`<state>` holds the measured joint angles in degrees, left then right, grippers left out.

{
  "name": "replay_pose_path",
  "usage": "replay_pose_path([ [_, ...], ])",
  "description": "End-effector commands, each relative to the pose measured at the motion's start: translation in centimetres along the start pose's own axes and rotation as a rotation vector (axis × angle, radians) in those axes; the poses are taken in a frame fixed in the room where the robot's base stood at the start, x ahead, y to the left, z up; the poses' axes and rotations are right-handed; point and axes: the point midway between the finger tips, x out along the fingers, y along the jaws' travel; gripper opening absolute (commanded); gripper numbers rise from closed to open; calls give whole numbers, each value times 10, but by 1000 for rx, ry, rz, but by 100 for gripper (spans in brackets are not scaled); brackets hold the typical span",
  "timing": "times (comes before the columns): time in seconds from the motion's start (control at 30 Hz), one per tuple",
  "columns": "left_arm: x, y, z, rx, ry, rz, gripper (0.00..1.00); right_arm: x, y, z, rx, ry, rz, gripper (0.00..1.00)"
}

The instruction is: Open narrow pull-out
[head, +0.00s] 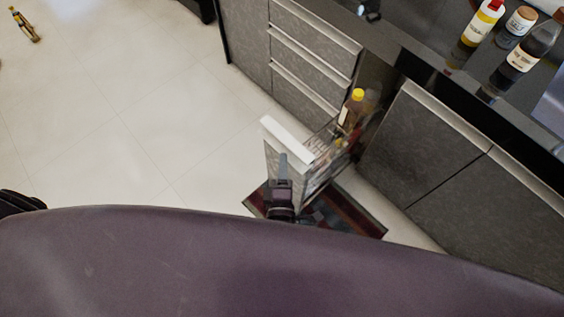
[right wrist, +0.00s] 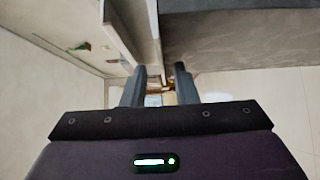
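The narrow pull-out (head: 287,142) stands well out from the cabinet row, with a pale top edge on its front and its side rack exposed. A yellow-capped bottle (head: 351,107) and other small items stand inside it. My right gripper (head: 283,160) is at the outer front of the pull-out. In the right wrist view its two fingers (right wrist: 162,72) are apart, with the pale panel edge (right wrist: 154,35) just beyond them. I cannot tell whether they touch the panel. My left gripper is not clearly visible.
A drawer stack (head: 312,60) and closed cabinet doors (head: 425,140) flank the pull-out. Bottles (head: 482,22) stand on the dark counter. A dark red mat (head: 350,215) lies on the floor below. The tiled floor at left is mostly clear.

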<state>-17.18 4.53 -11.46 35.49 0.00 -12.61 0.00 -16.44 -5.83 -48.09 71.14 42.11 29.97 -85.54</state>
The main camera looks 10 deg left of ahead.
Motion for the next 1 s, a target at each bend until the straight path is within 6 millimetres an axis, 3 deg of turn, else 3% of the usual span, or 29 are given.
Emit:
replay_pose_path([
  [0.4, 1, 0, 0, 0, 0, -1, 0, -65, 0, -2, 1, 2, -1, 26],
  [1.0, 1, -1, 0, 0, 0, -1, 0, -72, 1, -2, 1, 1, 2, 26],
])
